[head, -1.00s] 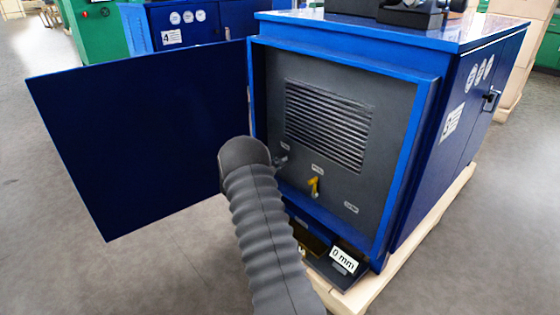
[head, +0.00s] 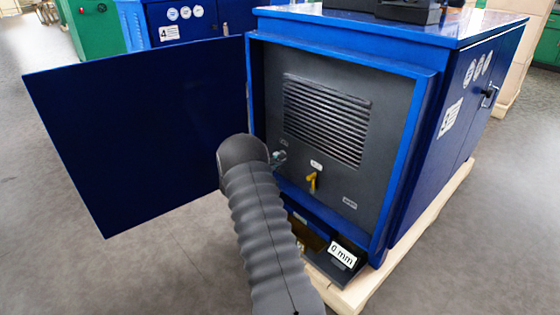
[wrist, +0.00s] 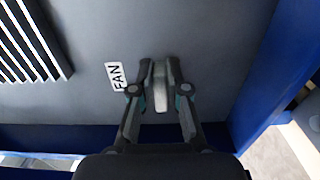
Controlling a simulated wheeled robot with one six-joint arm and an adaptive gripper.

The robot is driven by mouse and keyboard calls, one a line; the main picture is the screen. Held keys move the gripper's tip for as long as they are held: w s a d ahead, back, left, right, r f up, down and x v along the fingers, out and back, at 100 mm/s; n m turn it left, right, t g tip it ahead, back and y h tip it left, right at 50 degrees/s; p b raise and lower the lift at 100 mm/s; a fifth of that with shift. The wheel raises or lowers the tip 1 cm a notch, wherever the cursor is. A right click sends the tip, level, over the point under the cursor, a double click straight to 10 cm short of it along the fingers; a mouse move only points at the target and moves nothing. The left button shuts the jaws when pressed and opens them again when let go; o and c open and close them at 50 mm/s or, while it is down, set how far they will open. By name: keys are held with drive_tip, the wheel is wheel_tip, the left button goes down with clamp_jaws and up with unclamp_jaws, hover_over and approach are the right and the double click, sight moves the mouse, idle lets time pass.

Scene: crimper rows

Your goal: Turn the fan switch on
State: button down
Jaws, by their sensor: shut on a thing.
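The fan switch (wrist: 161,90) is a pale metal lever on the grey panel, beside a white FAN label (wrist: 116,77) in the wrist view. My gripper (wrist: 160,88) has its two fingers closed on the lever, one on each side. In the head view my gripper (head: 279,158) is at the left part of the panel (head: 335,185), mostly behind my own grey ribbed arm. The switch is too small and covered there to make out. Whether the lever is on or off cannot be told.
The blue cabinet door (head: 135,130) stands open on the left. A yellow lever (head: 312,182) sits right of my gripper, below the slatted vent (head: 326,120). A tray marked 0 mm (head: 340,260) sticks out below. Blue frame edges border the panel.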

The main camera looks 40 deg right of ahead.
idle(0.4)
drive_tip(key=c, duration=1.2)
unclamp_jaws()
drive_tip(key=shift+d, duration=0.1)
drive_tip(key=shift+o, duration=0.2)
drive_tip(key=shift+a, duration=0.2)
drive_tip(key=s+a, duration=0.1)
drive_tip(key=a, duration=1)
drive_tip(key=shift+a, duration=0.35)
